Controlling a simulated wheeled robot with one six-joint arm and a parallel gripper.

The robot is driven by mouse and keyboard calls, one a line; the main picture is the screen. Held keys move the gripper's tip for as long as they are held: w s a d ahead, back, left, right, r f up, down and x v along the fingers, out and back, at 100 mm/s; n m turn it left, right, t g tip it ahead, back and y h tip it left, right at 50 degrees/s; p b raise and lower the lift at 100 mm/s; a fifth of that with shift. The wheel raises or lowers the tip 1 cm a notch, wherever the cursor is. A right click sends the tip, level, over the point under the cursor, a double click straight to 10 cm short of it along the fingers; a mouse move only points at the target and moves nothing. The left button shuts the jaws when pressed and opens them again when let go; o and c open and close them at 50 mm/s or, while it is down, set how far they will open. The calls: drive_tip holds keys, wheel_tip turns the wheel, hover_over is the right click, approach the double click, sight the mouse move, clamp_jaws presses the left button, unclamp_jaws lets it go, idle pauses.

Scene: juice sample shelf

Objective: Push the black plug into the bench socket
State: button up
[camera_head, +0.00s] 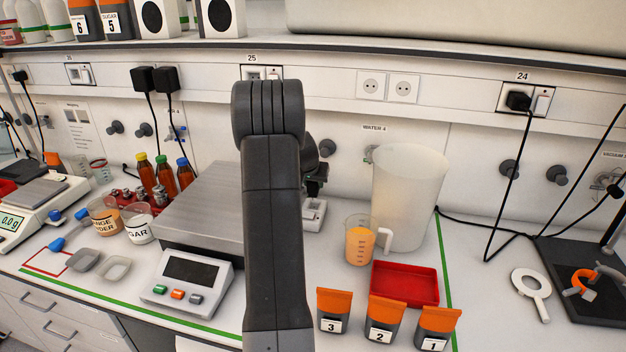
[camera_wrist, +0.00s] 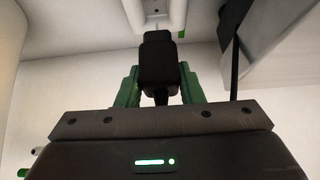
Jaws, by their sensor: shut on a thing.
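My gripper (camera_wrist: 158,88) has green fingers and is shut on the black plug (camera_wrist: 157,60) in the wrist view. The plug's far end points towards a white rounded part (camera_wrist: 165,12) at the top of that view; I cannot tell whether they touch. In the head view my arm hides much of the middle, and only part of my gripper (camera_head: 316,180) shows to the right of the arm. Below it a small white block (camera_head: 313,215), which looks like the bench socket, stands on the bench. Its openings are partly hidden.
A scale (camera_head: 185,280) stands left of my arm. A large clear jug (camera_head: 405,200), an orange-filled beaker (camera_head: 359,243), a red tray (camera_head: 405,284) and three orange-topped pouches (camera_head: 380,318) stand to the right. Wall socket 24 (camera_head: 541,101) holds another black plug. The shelf edge (camera_head: 400,55) runs above.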

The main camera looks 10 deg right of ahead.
sight(312, 192)
drive_tip(key=shift+f, duration=0.8)
drive_tip(key=shift+b, duration=0.3)
drive_tip(key=shift+b, duration=0.65)
drive_tip(key=shift+f+b, duration=2)
drive_tip(key=shift+b, duration=0.7)
idle(0.5)
drive_tip(key=o, duration=1.3)
drive_tip(key=shift+c, duration=0.2)
drive_tip(key=shift+r, duration=0.1)
drive_tip(key=b+v, duration=0.1)
drive_tip(key=v, duration=1.2)
drive_tip(key=shift+s+r+b, duration=0.2)
drive_tip(key=shift+s+b, duration=0.1)
drive_tip(key=shift+b, duration=0.05)
